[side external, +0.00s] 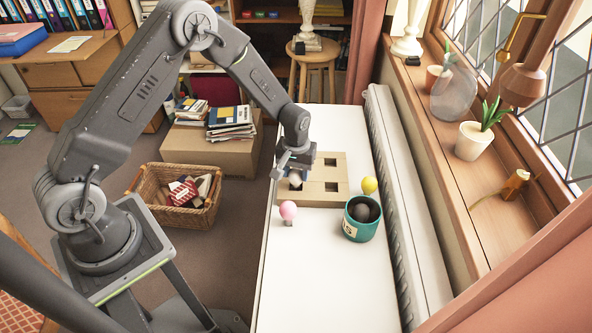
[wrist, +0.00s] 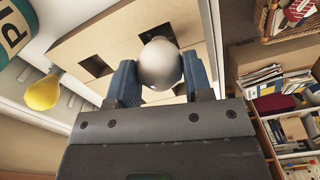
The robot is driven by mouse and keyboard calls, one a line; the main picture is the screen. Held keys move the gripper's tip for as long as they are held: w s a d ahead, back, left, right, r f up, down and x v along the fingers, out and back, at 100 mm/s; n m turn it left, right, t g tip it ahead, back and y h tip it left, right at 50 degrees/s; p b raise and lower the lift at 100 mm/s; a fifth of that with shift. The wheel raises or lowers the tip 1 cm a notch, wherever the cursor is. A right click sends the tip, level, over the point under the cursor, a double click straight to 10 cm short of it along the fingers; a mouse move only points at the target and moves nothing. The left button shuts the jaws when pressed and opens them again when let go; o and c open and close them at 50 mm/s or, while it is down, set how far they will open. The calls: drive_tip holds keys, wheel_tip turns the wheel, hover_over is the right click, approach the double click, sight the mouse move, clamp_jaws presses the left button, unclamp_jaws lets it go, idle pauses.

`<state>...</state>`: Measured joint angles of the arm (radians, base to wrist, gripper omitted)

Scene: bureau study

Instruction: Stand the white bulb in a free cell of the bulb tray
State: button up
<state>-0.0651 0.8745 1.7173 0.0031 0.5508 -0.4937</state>
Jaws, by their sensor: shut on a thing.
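My gripper (side external: 296,181) is shut on the white bulb (wrist: 160,64), whose round end shows between the two blue fingers in the wrist view. The bulb tray (side external: 320,198) is a pale wooden block with square dark cells, on the white surface. It also shows in the wrist view (wrist: 120,45). My gripper and the bulb are over the tray's near left part, in line with a dark cell in the wrist view. The bulb's lower end is hidden, so I cannot tell whether it is inside that cell. Two cells on the tray's right side look empty.
A pink bulb (side external: 288,210) stands left of a teal pot (side external: 362,230) holding dark round things. A yellow bulb (side external: 370,185) is by the tray's right edge. A ribbed white radiator (side external: 400,200) runs along the right. The surface's front is clear.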

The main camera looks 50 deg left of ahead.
drive_tip(key=shift+f, duration=0.4)
drive_tip(key=o, duration=0.9)
drive_tip(key=shift+r, duration=3.5)
